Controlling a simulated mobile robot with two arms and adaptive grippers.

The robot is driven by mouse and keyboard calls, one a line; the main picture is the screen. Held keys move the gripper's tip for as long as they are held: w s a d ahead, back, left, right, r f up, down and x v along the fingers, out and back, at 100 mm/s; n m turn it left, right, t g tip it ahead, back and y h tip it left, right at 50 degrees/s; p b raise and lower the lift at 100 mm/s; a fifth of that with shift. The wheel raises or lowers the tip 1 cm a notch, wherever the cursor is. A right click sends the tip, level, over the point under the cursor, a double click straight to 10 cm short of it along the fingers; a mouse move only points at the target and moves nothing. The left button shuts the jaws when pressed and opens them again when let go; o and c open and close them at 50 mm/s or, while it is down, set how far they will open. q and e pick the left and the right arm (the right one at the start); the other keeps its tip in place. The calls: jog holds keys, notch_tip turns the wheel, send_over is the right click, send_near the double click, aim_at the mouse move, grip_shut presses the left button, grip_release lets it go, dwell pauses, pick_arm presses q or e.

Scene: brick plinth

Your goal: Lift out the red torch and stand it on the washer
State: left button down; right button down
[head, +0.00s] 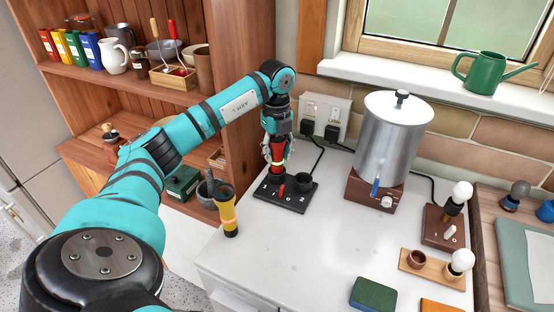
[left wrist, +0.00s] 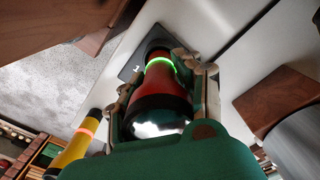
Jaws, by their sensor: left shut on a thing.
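The red torch (head: 278,156) has a glowing green ring and stands upright at the left socket of a black dock (head: 286,202). My left gripper (head: 277,146) is shut around it from above. In the left wrist view the red torch (left wrist: 158,88) lies between the two fingers of the left gripper (left wrist: 158,100), its lens end towards the camera. I cannot tell whether its tail is still seated in the dock. The dock stands on the white washer top (head: 255,255). My right gripper is not in view.
A yellow torch (head: 229,213) with an orange ring stands left of the dock. A metal urn (head: 393,140) on a brown base stands to the right. Sockets with cables (head: 325,115) are behind. The middle front of the white top is clear up to a green sponge-like block (head: 372,294).

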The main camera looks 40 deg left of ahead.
pick_arm(q)
jog(key=shift+r, duration=0.1)
notch_tip(320, 180, up, 10)
jog(key=shift+f, duration=0.25)
jog(key=shift+r+p, duration=0.4)
jog(key=shift+r, duration=0.15)
jog(key=shift+r+p, duration=1.15)
jog(key=shift+p, duration=0.3)
jog(key=shift+f, duration=0.1)
